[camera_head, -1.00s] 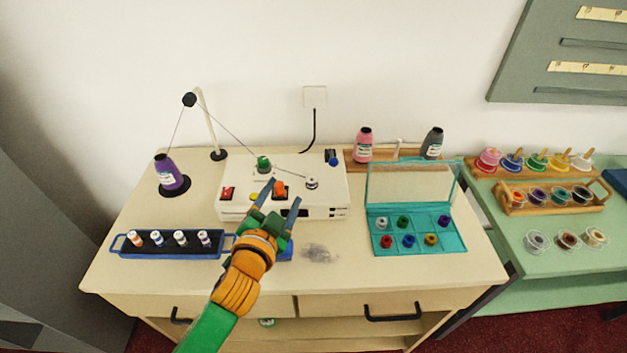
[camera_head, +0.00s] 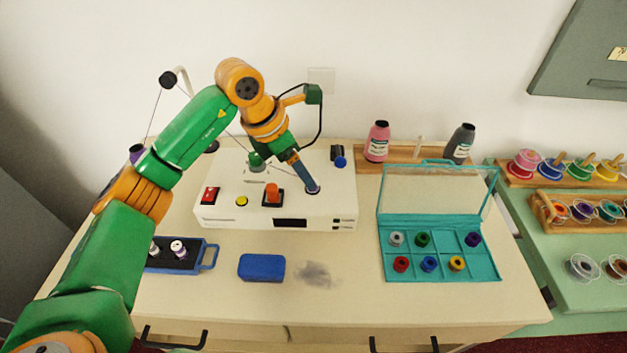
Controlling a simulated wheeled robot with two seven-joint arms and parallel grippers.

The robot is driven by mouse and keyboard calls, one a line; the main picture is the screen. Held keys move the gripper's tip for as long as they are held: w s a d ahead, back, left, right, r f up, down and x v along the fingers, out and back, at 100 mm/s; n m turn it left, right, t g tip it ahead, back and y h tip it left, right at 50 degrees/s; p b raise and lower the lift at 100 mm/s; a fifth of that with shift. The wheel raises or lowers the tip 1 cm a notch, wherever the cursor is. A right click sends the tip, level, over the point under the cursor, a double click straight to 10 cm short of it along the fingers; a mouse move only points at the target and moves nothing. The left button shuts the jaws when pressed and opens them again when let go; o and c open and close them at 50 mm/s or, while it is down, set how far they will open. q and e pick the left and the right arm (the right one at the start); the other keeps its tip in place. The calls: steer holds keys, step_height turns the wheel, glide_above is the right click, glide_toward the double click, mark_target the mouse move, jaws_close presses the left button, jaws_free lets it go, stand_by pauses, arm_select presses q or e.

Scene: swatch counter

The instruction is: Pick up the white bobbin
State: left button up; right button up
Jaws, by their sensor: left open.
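My left gripper (camera_head: 312,188) points down at the right part of the white winding machine (camera_head: 340,212), its fingertips close to the machine's top. Its jaws are open. The white bobbin on the machine's spindle is largely or wholly hidden behind the fingers, so I cannot tell whether they touch it. A pale grey-white bobbin (camera_head: 397,239) also sits in the back left compartment of the open teal case (camera_head: 490,272). My right gripper is not in view.
The machine has a red switch (camera_head: 209,195), an orange knob (camera_head: 272,192) and a blue knob (camera_head: 340,162). A blue block (camera_head: 261,267) lies in front of it. Pink (camera_head: 377,142) and grey (camera_head: 460,143) thread cones stand behind the case.

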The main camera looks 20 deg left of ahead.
arm_select(q)
steer(key=p+x, duration=0.1)
steer(key=x, duration=0.3)
steer(key=shift+w+f, duration=0.2)
steer(key=shift+w, duration=0.05)
steer(key=shift+s+r, duration=0.1)
jaws_close()
